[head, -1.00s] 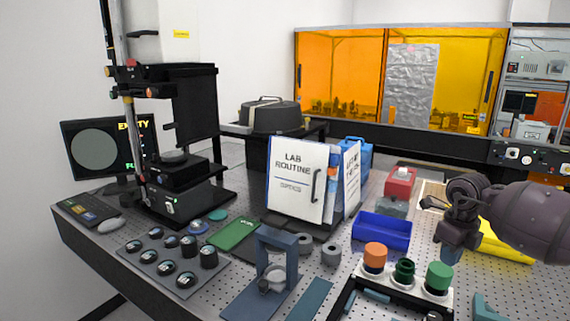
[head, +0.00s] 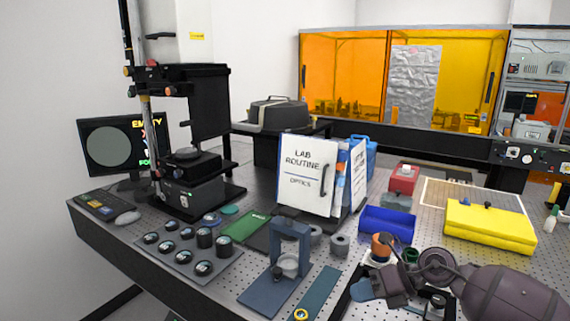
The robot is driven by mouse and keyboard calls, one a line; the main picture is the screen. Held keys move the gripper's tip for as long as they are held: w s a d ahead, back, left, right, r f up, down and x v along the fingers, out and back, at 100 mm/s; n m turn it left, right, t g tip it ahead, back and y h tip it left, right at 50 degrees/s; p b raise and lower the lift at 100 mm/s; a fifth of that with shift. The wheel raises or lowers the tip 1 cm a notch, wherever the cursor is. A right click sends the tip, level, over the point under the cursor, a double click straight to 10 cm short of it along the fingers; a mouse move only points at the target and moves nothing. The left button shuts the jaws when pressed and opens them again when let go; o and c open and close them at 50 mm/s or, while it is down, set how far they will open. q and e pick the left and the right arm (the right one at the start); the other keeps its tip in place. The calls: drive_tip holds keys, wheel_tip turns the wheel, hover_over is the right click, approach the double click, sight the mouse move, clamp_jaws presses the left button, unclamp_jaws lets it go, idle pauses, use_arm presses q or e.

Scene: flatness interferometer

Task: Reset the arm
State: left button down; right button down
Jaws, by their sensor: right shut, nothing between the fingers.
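My right arm comes in from the lower right, and my right gripper (head: 366,290) is at its end, pointing left. It is shut and empty, over the near edge of the dark rack with the orange-capped (head: 381,246) and green-capped (head: 411,256) pieces. The arm hides much of that rack. My left gripper is not in view. The black interferometer stand (head: 190,150) is at the left, with a small stage (head: 190,160) in it. The round screen of the monitor (head: 110,145) is grey, with "EMPTY" lettering beside it.
The perforated bench holds a tray of dark round pieces (head: 187,250), a blue-grey fixture (head: 290,245), a lab routine binder (head: 305,175), a blue bin (head: 387,223) and a yellow case (head: 489,225). An orange enclosure (head: 345,75) stands behind.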

drive_tip(key=s+a+r+m+t+y, duration=0.3)
drive_tip(key=a+r+m+t+y, duration=0.15)
drive_tip(key=m+t, duration=0.3)
drive_tip(key=s+d+f+m+t+h, duration=0.2)
drive_tip(key=d+m+t+h, duration=0.8)
drive_tip(key=m, duration=0.9)
drive_tip(key=s+d+f+m+g+h, duration=0.2)
drive_tip(key=s+f+m+g, duration=0.1)
drive_tip(key=s, duration=0.1)
drive_tip(key=s+d+f+m+g+h, duration=0.2)
drive_tip(key=s+f+m+h, duration=0.1)
drive_tip(key=m, duration=0.1)
drive_tip(key=s+d+f+m+g+h, duration=0.2)
drive_tip(key=s+f+m+g+h, duration=0.1)
drive_tip(key=s, duration=0.1)
drive_tip(key=shift+s+f+g, duration=0.15)
drive_tip(key=shift+s+g, duration=0.15)
drive_tip(key=shift+g, duration=0.05)
drive_tip(key=s+f+m+g+y, duration=0.1)
drive_tip(key=s+f+m+g, duration=0.2)
drive_tip(key=s, duration=0.5)
drive_tip(key=s+f+m+g+y, duration=0.1)
drive_tip(key=s+f+g, duration=0.1)
drive_tip(key=s+g, duration=0.35)
drive_tip(key=w+f+t, duration=0.5)
drive_tip(key=f+t, duration=0.4)
drive_tip(key=f, duration=0.1)
drive_tip(key=shift+w+f+n, duration=0.15)
drive_tip(key=shift+w+n, duration=0.1)
drive_tip(key=shift+n, duration=0.1)
